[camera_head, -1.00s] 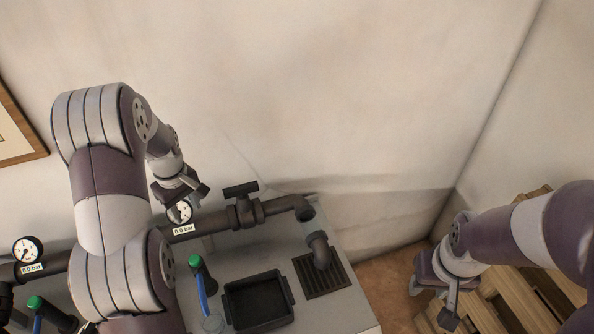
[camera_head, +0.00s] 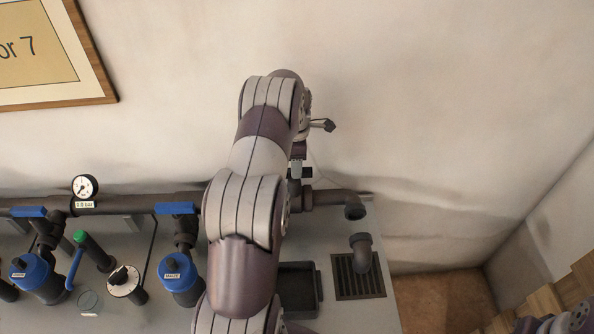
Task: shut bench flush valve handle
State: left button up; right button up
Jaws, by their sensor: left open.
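The bench flush valve is mostly hidden behind my left arm. A dark piece, likely its handle's end (camera_head: 307,172), shows just right of the arm, above the pipe collar (camera_head: 306,197). How the handle is turned cannot be made out. My left gripper (camera_head: 326,125) is open above and slightly right of the handle, in front of the wall. It is partly hidden by its own arm, and nothing shows between its fingers. Part of my right arm shows at the bottom right corner; whether its gripper is open or shut is unclear.
The dark pipe (camera_head: 130,203) runs along the wall and carries a gauge (camera_head: 85,186) and blue lever handles (camera_head: 176,208). A black tray (camera_head: 300,288) and drain grate (camera_head: 358,284) lie right.

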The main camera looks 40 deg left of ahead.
pick_arm(q)
jog(key=shift+s+a+f, duration=0.15)
jog(key=shift+s+f, duration=0.05)
jog(key=shift+f, duration=0.35)
jog(key=shift+s+a+f, duration=0.15)
jog(key=shift+s+f, duration=0.05)
jog(key=shift+f, duration=0.3)
jog(key=shift+w+d+f, duration=0.1)
jog(key=shift+w, duration=0.05)
jog(key=shift+c, duration=1.2)
grip_shut()
pick_arm(e)
jog(key=shift+s+a+r, duration=0.15)
jog(key=shift+s+r, duration=0.1)
jog(key=shift+r, duration=0.3)
